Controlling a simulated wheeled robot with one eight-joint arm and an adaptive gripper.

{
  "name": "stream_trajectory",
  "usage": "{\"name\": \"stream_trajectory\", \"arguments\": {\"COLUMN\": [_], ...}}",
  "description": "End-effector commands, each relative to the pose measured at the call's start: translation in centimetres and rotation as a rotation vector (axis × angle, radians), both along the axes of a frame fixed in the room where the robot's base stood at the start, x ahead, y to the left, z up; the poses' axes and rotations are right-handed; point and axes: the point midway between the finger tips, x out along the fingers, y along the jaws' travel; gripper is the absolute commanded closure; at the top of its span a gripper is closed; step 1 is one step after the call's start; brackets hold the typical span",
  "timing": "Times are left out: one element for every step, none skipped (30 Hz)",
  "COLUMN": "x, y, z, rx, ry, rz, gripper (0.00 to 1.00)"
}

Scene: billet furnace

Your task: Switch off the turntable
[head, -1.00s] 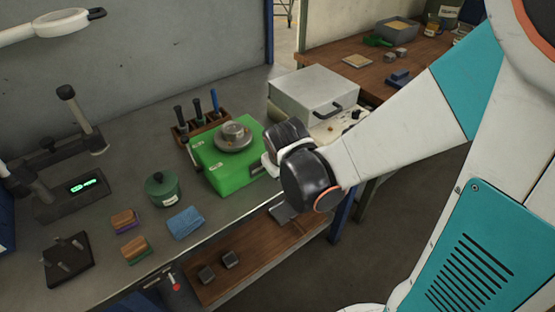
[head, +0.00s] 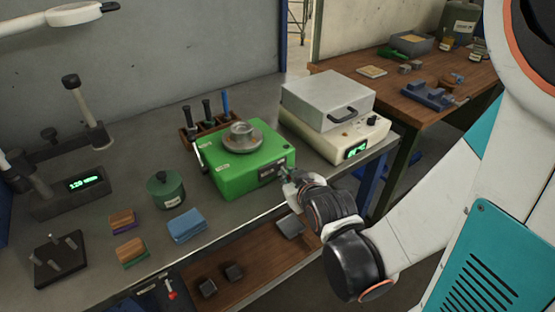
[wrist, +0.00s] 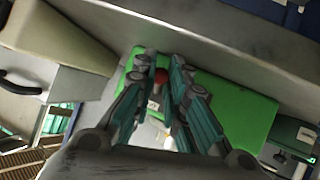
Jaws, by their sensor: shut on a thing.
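The turntable is a green box (head: 232,178) with a round metal plate (head: 241,136) on top, standing on the grey bench. My gripper (head: 288,176) is at the box's right front face, beside a dark panel (head: 271,170). In the wrist view the green box (wrist: 236,108) lies behind and to the right of my gripper (wrist: 160,62). A red knob (wrist: 161,76) shows between the two fingers, near their tips. The fingers are shut on this knob. What the knob is fixed to is hidden behind the fingers.
A hot plate (head: 335,138) with a lit green display and a grey lidded box (head: 327,101) on it stands right of the turntable. A tool rack (head: 206,125) is behind it. A green pot (head: 163,190) and blue cloth (head: 187,225) lie to the left.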

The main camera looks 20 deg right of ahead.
Motion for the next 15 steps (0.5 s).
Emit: {"name": "stream_trajectory", "arguments": {"x": [-0.07, -0.07, -0.06, -0.06, -0.06, -0.06, -0.05, -0.05, -0.05, -0.05, -0.05, -0.05, -0.05, -0.04, -0.04], "y": [0.00, 0.00, 0.00, 0.00, 0.00, 0.00, 0.00, 0.00, 0.00, 0.00, 0.00, 0.00, 0.00, 0.00, 0.00], "z": [-0.09, -0.09, -0.08, -0.08, -0.08, -0.08, -0.09, -0.09, -0.09, -0.10, -0.10, -0.10, -0.10, -0.11, -0.10], "rx": [0.001, 0.001, 0.001, 0.001, 0.001, 0.001, 0.001, 0.001, 0.001, 0.001, 0.001, 0.001, 0.001, 0.001, 0.001], "ry": [0.000, -0.001, -0.002, -0.002, -0.002, -0.001, -0.001, -0.001, -0.001, -0.001, -0.001, -0.001, 0.000, 0.000, -0.001], "rz": [-0.001, 0.000, 0.000, 0.000, 0.000, 0.000, 0.000, 0.000, 0.000, 0.000, 0.000, 0.000, -0.001, -0.001, 0.000], "gripper": [1.00, 1.00, 1.00, 1.00, 1.00, 1.00, 1.00, 1.00, 1.00, 1.00, 1.00, 0.80, 0.74, 0.67, 0.65]}}
